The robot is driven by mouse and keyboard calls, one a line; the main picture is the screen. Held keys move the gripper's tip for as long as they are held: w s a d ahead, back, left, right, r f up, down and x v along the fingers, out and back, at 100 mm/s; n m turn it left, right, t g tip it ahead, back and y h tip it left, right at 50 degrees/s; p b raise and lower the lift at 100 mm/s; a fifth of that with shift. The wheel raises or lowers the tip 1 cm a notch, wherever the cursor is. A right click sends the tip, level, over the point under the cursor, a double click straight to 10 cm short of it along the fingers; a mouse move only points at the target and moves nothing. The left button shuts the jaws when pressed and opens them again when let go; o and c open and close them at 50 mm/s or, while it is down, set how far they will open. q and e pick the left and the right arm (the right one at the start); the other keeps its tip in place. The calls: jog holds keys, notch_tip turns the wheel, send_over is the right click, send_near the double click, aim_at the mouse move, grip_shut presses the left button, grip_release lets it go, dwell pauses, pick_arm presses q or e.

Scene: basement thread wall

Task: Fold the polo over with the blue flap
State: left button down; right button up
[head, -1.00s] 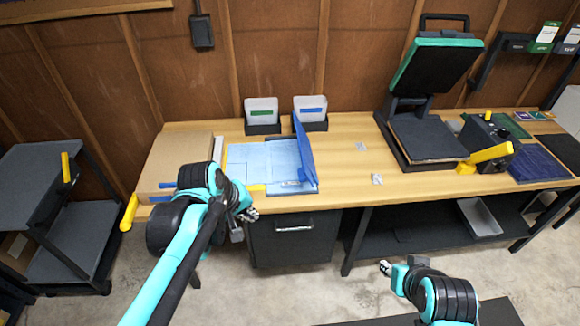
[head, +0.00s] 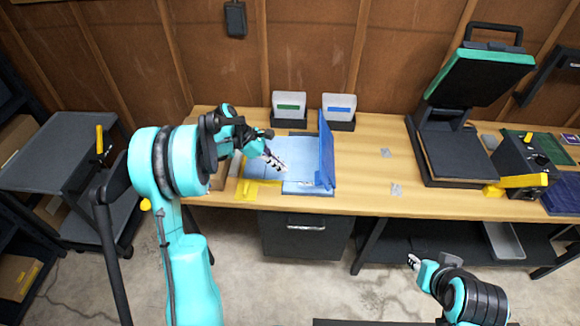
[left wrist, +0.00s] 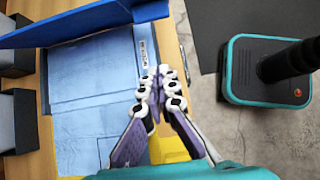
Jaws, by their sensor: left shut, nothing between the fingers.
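The light-blue polo (head: 294,150) lies flat on the folding board on the bench; it fills much of the left wrist view (left wrist: 90,90). The blue flap (head: 327,155) stands raised, nearly upright, along the board's right side. It crosses the upper left of the left wrist view (left wrist: 75,28). My left gripper (head: 284,168) is shut and empty above the polo, left of the flap and apart from it. Its fingertips also show in the left wrist view (left wrist: 163,78). My right gripper (head: 412,260) hangs in front of the bench, far from the polo; its fingers are too small to judge.
A yellow flap (head: 256,191) lies at the board's front left. Two bins, one green-labelled (head: 289,108) and one blue-labelled (head: 338,108), stand behind. A raised heat press (head: 470,75) stands to the right. The bench between board and press is mostly clear.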

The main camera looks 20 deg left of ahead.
pick_arm(q)
jog(key=w+d+f+b, duration=0.2)
jog(key=d+f, duration=0.2)
jog(key=d, duration=0.4)
jog(key=shift+w+d+f+b, duration=0.15)
jog(key=shift+d+f+b, duration=0.1)
jog(key=shift+f+b, duration=0.15)
jog(key=shift+d+r, duration=0.1)
jog(key=shift+r, duration=0.05)
